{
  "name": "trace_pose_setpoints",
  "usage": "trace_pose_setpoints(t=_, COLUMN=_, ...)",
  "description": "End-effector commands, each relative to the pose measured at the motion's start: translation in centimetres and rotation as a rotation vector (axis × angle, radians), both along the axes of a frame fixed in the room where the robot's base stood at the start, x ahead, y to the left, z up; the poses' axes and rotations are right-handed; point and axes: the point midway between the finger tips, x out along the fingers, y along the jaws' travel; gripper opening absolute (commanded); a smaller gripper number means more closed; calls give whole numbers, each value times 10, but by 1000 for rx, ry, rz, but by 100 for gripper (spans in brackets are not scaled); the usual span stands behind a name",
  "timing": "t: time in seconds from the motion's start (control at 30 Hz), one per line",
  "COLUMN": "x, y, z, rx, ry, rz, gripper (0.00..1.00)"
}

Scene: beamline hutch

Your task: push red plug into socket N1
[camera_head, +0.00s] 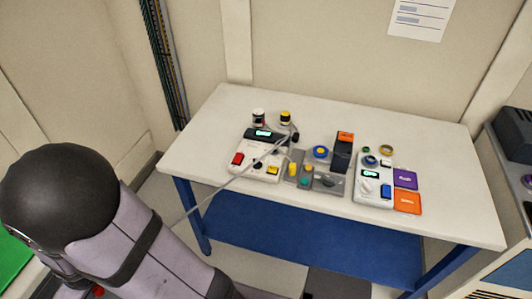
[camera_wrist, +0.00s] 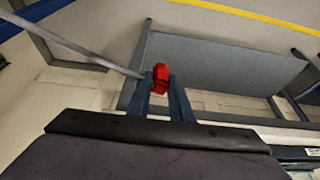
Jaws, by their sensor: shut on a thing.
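The red plug (camera_wrist: 161,74) is between the two fingers of my gripper (camera_wrist: 161,86) in the wrist view, with its red end showing past the fingertips. A grey cable (camera_wrist: 85,52) runs from the plug off to the upper left. In the head view the cable (camera_head: 225,181) stretches from the left device (camera_head: 247,165) on the table down to the lower left, behind my arm. Socket N1 cannot be made out in either view; no label is legible at this size.
The white table (camera_head: 200,150) holds a grey panel (camera_head: 328,184) with coloured knobs, a tall black block (camera_head: 343,155) with an orange top, and a right-hand white device (camera_head: 365,190). Purple (camera_head: 405,179) and orange (camera_head: 407,202) squares lie at right. The taut cable crosses the table's front left edge.

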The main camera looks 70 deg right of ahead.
Motion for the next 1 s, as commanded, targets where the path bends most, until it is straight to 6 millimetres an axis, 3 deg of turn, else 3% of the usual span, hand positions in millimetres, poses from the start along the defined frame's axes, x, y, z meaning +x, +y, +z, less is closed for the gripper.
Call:
trace_pose_setpoints(t=0.27, x=6, y=-6, z=4, rx=2, ry=-6, rz=-22, gripper=0)
trace_pose_setpoints(t=0.47, x=24, y=-44, z=12, rx=8, ry=-5, rz=-133, gripper=0)
trace_pose_setpoints(t=0.57, x=36, y=-77, z=19, rx=11, ry=-5, rz=-224, gripper=0)
trace_pose_setpoints(t=0.73, x=49, y=-148, z=31, rx=18, ry=-3, rz=-408, gripper=0)
trace_pose_setpoints(t=1.0, x=40, y=-267, z=46, rx=24, ry=-3, rz=-695, gripper=0)
